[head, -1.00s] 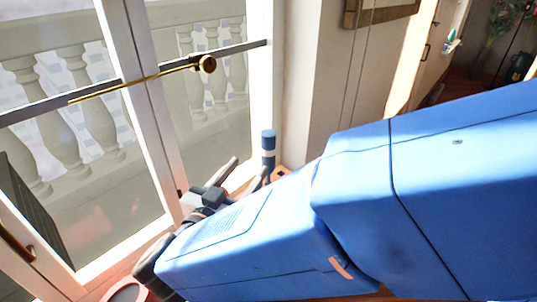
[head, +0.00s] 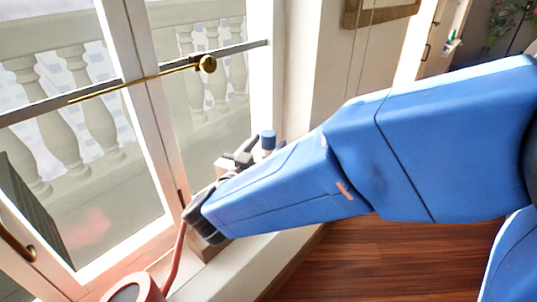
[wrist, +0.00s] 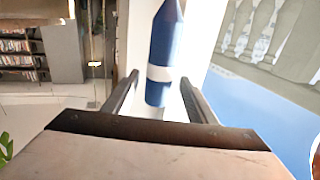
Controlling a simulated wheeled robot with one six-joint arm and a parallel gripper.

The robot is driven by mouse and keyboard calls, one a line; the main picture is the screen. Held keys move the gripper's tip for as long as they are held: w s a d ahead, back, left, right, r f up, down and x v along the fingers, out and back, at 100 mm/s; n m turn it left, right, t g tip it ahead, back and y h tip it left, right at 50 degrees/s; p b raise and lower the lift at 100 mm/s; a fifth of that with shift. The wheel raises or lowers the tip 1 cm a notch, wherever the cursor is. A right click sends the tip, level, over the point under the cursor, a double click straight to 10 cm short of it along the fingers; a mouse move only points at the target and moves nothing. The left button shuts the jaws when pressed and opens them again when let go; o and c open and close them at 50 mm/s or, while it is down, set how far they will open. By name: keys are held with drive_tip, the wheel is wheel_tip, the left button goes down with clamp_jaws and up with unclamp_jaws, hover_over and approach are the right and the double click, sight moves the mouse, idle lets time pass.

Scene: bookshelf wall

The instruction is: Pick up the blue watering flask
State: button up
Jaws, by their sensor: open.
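The blue watering flask (head: 268,140) stands on the window sill by the right side of the window frame in the head view; my arm hides its lower part. In the wrist view the flask (wrist: 164,50) is blue with a white band and a pointed top. My gripper (wrist: 160,88) is open in the wrist view, with one finger on each side of the flask's lower part. I cannot tell whether either finger touches it. In the head view my gripper (head: 240,155) is partly hidden behind my arm and close to the flask.
The glazed window (head: 90,190) with a brass handle bar (head: 150,77) stands to the left. A reddish round pot-like thing (head: 135,288) is at the lower left. The wall (head: 330,60) rises right of the flask. Wooden floor (head: 350,255) lies clear below my arm.

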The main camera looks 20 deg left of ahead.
drive_tip(key=shift+w+d+f, duration=0.1)
drive_tip(key=shift+w+d, duration=0.05)
drive_tip(key=shift+w, duration=1.15)
drive_tip(key=shift+w+d+f, duration=0.1)
drive_tip(key=shift+w+d, duration=0.05)
drive_tip(key=shift+w, duration=1.15)
drive_tip(key=shift+c, duration=0.7)
drive_tip(key=c, duration=1)
drive_tip(key=shift+c, duration=0.2)
